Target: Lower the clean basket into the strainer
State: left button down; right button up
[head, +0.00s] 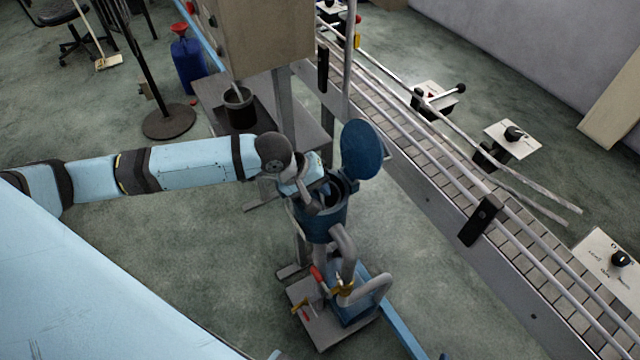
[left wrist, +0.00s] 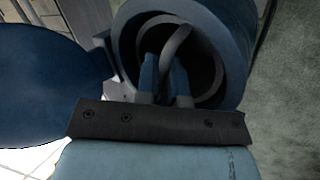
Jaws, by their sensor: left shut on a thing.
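The strainer (head: 322,222) is a blue upright pot on pipework, its round blue lid (head: 362,150) swung open. In the left wrist view, the strainer's thick blue wall (left wrist: 236,30) surrounds a dark opening, with the lid (left wrist: 45,85) at the left. My left gripper (head: 310,200) is over the strainer mouth. In the wrist view my left gripper (left wrist: 166,80) is shut on the arched grey handle of the basket (left wrist: 178,42). The basket's grey rim appears within the strainer's opening. Its lower part is hidden in the dark, so I cannot tell how deep it sits. My right gripper is out of view.
A conveyor (head: 440,165) with rails runs close on the right. A dark bucket (head: 238,108) stands on a grey bench behind, beside a beige cabinet (head: 262,35). A pipe with a yellow fitting (head: 343,287) lies below the strainer. Open floor (head: 190,240) is at the left.

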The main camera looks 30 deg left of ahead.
pick_arm(q)
jog(key=c, duration=1.2)
grip_release()
jog(key=shift+o, duration=0.2)
jog(key=v, duration=1.3)
jog(key=shift+s+a+r, duration=0.1)
jog(key=shift+a+r, duration=0.05)
jog(key=shift+r, duration=0.15)
jog(key=s+d+f+m, duration=0.6)
jog(key=s+d+m, duration=0.1)
jog(key=d, duration=0.1)
jog(key=s+a+f+m+g+y, duration=0.1)
jog(key=s+a+f+m+y, duration=0.3)
jog(key=s, duration=0.7)
jog(key=w+d+f+t+h+p, duration=0.1)
jog(key=w+d+f+t, duration=0.2)
jog(key=f, duration=0.2)
jog(key=w+d+f+t+h+p, duration=0.1)
jog(key=w+d+f+t+p, duration=0.1)
jog(key=w+d+f+t, duration=0.1)
jog(key=shift+f+t, duration=0.8)
jog(key=shift+f, duration=0.6)
